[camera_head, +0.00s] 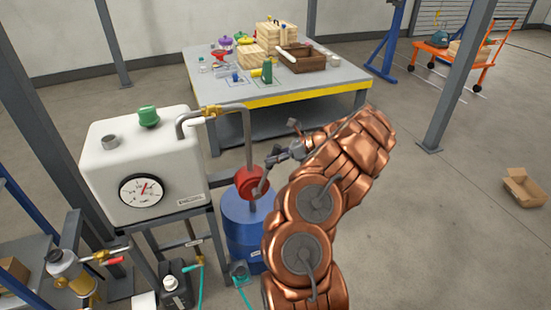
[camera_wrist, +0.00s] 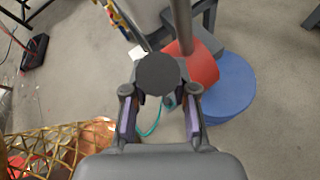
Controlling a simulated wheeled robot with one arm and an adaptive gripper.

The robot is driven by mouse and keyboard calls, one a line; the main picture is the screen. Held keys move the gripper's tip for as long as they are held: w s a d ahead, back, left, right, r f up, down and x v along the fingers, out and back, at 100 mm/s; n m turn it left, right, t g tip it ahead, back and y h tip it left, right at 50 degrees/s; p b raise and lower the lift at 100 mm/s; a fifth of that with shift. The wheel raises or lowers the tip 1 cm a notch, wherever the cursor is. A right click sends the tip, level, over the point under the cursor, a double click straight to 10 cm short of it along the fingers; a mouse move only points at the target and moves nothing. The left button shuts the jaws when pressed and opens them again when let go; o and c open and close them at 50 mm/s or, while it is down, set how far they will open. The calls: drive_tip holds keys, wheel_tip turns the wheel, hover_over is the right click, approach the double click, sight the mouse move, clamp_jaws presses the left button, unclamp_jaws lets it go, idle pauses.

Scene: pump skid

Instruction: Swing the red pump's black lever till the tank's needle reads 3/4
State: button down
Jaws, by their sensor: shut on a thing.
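The red pump (camera_head: 252,182) sits on top of a blue drum (camera_head: 240,222), with a grey pipe rising from it to the white tank (camera_head: 105,150). The tank's round gauge (camera_head: 141,190) has a red needle that seems to point up and right; its exact reading is too small to tell. My gripper (camera_head: 277,158) is just above and right of the pump. In the wrist view, my gripper (camera_wrist: 158,92) is shut on the black lever, whose dark round end (camera_wrist: 158,73) shows between the fingers. The red pump (camera_wrist: 195,65) is behind it. Most of the lever is hidden.
A grey table (camera_head: 345,88) with a yellow edge, holding crates and bottles, stands behind the pump. A brass filter unit (camera_head: 75,275) and a black canister (camera_head: 174,285) are at lower left. A blue post (camera_head: 387,40) and an orange cart (camera_head: 465,55) stand at the back right. Floor at right is mostly clear.

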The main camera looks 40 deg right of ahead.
drive_tip(key=shift+s+d+f, duration=0.1)
drive_tip(key=shift+d+f, duration=0.05)
drive_tip(key=shift+f, duration=0.05)
idle(0.4)
drive_tip(key=c, duration=0.9)
unclamp_jaws()
drive_tip(key=shift+d+r, duration=0.1)
drive_tip(key=v, duration=1.1)
drive_tip(key=shift+s+d, duration=0.3)
drive_tip(key=shift+s, duration=0.05)
